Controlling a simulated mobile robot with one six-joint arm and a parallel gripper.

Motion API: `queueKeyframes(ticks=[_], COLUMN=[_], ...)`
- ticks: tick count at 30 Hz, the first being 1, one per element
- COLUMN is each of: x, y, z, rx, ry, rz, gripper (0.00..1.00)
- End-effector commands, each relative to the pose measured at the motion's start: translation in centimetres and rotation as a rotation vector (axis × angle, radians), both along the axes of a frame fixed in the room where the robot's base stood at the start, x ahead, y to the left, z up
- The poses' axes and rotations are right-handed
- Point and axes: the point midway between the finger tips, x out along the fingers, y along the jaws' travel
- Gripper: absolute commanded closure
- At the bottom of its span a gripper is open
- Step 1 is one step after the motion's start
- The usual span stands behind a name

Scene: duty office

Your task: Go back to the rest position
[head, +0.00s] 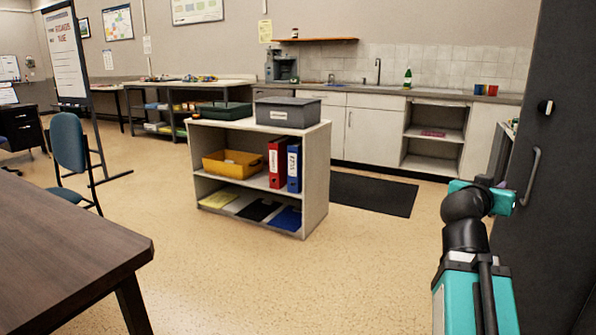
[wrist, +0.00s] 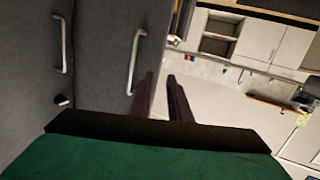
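My gripper (wrist: 161,78) shows in the wrist view as two dark fingers with a gap between them. It is open, and nothing shows between the fingers. In the head view my arm rises at the lower right, beside the dark grey cabinet (head: 562,130). The gripper there is small and partly hidden by my wrist, so its fingers are not clear. The wrist view is turned over, with the cabinet (wrist: 95,60) and its two handles at the left.
A low shelf unit (head: 318,170) with binders and trays stands mid-room. A dark table (head: 70,260) is at the front left, with a blue chair (head: 69,142) behind it. A counter (head: 440,97) runs along the back. Open floor lies between the shelf unit and my arm.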

Motion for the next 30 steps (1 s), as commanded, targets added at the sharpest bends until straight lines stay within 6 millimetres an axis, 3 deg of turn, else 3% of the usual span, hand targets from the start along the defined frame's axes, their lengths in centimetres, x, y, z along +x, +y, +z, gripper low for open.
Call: queueKeyframes(ticks=[6, 15, 30], x=[2.9, 5.5, 6.6], y=[1.5, 3.8, 8.7], z=[-2.9, -8.3, -18.6], rx=[0.035, 0.097, 0.217], ry=[0.092, 0.210, 0.431], rz=[0.035, 0.081, 0.144], gripper=[0.83, 0.83, 0.83])
